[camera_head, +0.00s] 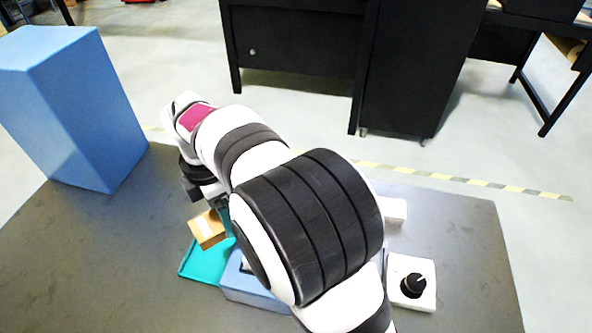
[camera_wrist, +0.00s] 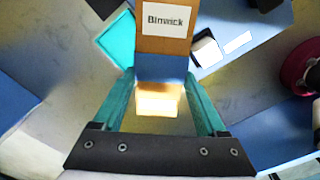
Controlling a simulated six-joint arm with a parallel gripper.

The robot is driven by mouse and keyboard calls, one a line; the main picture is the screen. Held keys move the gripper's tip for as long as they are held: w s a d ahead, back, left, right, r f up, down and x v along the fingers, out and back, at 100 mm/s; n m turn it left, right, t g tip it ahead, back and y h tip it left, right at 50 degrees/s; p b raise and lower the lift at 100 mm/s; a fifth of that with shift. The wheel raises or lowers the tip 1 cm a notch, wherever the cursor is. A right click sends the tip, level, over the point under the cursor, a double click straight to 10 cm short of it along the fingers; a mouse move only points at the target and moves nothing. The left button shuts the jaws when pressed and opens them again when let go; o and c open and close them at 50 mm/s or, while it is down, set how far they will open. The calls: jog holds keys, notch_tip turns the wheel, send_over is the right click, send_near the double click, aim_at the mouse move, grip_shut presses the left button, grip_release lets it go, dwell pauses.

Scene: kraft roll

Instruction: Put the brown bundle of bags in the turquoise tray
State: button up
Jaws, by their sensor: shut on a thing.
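The brown bundle of bags (camera_head: 208,229) shows in the head view below my wrist, overlapping the back of the turquoise tray (camera_head: 193,270). In the wrist view the bundle (camera_wrist: 165,45) has a white printed label and runs between my green fingers. My gripper (camera_wrist: 160,80) is shut on it. The bundle looks raised and tilted, but I cannot tell its exact height. In the wrist view part of the tray (camera_wrist: 117,42) shows to the left of the bundle. My arm hides much of the tray in the head view.
A light-blue box (camera_head: 250,288) stands just right of the tray. A white unit with a black knob (camera_head: 412,290) and a white block (camera_head: 394,210) are farther right. A tall blue block (camera_head: 75,105) stands at the back left. The table's left front is clear.

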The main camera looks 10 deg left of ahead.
jog(key=a+f+n, duration=0.4)
jog(key=f+n, duration=0.1)
jog(key=shift+s+a, duration=0.35)
jog(key=shift+s, duration=0.05)
jog(key=shift+w+a+f+n, duration=0.15)
jog(key=shift+a+f+n, duration=0.3)
jog(key=shift+f, duration=1.15)
jog(key=shift+w+a+f+n, duration=0.2)
jog(key=shift+f+n, duration=0.5)
jog(key=shift+f, duration=0.95)
jog(key=shift+w+a+f+n, duration=0.1)
jog(key=shift+a+f+n, duration=0.35)
jog(key=shift+f, duration=1.15)
jog(key=shift+d+f, duration=0.1)
jog(key=shift+f, duration=0.65)
